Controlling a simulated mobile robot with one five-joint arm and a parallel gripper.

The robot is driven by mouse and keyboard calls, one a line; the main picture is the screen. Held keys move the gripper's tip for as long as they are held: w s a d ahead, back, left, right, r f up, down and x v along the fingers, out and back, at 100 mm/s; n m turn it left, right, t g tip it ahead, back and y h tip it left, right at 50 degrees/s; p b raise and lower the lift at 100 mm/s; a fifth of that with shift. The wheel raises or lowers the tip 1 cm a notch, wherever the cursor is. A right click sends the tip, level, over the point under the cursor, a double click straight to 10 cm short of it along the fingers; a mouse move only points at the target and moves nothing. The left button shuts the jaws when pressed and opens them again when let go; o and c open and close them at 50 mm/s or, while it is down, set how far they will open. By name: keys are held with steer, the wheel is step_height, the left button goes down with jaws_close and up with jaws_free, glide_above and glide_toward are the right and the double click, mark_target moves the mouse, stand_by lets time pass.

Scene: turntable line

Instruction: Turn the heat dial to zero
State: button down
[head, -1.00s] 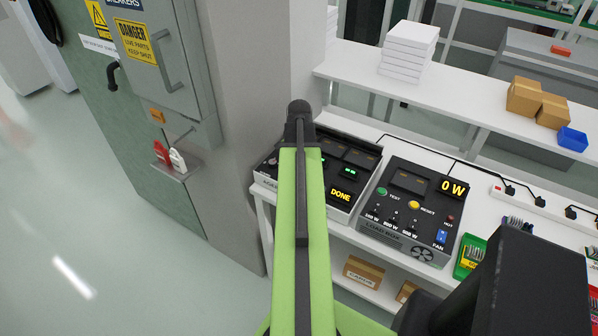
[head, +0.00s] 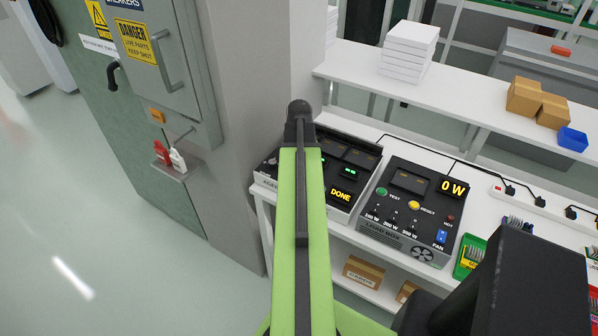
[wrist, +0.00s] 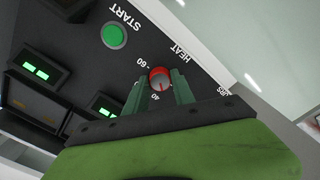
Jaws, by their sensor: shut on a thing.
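The heat dial (wrist: 159,73) is a small round knob with a red rim, on a dark panel in the wrist view. The word HEAT and the marks 60 and 40 are printed beside it. A red pointer line on its face appears to point toward the 40 mark. My gripper (wrist: 161,84) is shut on the dial, one green finger on each side. In the head view my arm covers the dial and the fingers. The dial's box (head: 341,195) shows there with a lit DONE display.
A green START button (wrist: 114,35) sits near the dial in the wrist view. In the head view a load box (head: 408,240) reading 0 W stands to the right on the white bench. A grey pillar (head: 250,130) and a breaker cabinet (head: 165,60) stand on the left.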

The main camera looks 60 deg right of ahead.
steer(key=n, duration=0.3)
steer(key=shift+n, duration=2.2)
steer(key=c, duration=1.1)
jaws_free()
steer(key=shift+o, duration=0.2)
steer(key=shift+r, duration=0.1)
step_height(320, 180, up, 17)
steer(key=p, duration=1.7)
steer(key=shift+r, duration=0.15)
